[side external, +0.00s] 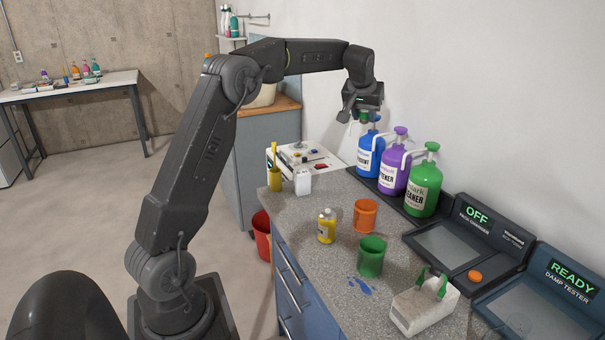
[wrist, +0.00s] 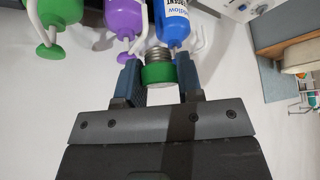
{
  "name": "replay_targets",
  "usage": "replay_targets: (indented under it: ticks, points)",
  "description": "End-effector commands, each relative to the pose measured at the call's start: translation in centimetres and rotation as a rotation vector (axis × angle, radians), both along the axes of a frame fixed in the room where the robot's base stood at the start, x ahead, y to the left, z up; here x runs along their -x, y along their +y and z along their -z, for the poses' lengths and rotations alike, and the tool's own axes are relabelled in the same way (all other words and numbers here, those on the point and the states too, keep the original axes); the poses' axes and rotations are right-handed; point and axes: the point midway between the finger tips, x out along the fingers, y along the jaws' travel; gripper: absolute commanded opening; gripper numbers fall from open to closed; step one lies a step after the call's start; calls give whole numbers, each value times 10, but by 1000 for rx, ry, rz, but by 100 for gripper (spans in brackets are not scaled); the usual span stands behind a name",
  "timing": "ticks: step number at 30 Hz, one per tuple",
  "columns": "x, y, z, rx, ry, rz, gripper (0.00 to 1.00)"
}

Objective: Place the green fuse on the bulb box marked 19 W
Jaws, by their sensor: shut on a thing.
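My gripper (side external: 362,114) is shut on the green fuse (wrist: 158,74), which has a green cap and a ridged metal part. In the wrist view the fuse sits between the two blue-grey fingers (wrist: 160,82). In the side view my gripper is raised high near the white wall, above the back of the counter, and only a little green shows at it. No box with a readable 19 W mark shows.
Blue (side external: 370,155), purple (side external: 394,175) and green (side external: 424,188) pump bottles stand on a dark tray below my gripper. A yellow bottle (side external: 326,226), an orange cup (side external: 365,216), a green cup (side external: 371,256) and a whitish block (side external: 424,308) stand on the counter. Two dark devices line the right.

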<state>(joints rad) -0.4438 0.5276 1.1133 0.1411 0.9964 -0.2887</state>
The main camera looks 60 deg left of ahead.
Motion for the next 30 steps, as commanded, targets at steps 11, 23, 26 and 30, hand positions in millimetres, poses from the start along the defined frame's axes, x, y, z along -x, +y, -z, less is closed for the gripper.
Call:
replay_targets:
  ticks: [11,23,26,30]
  points:
    - [85,119,1,1,-2,-264,11]
    - [115,149,37,3,4,-343,11]
    - [115,149,58,3,2,-343,11]
    - [115,148,88,4,3,-342,11]
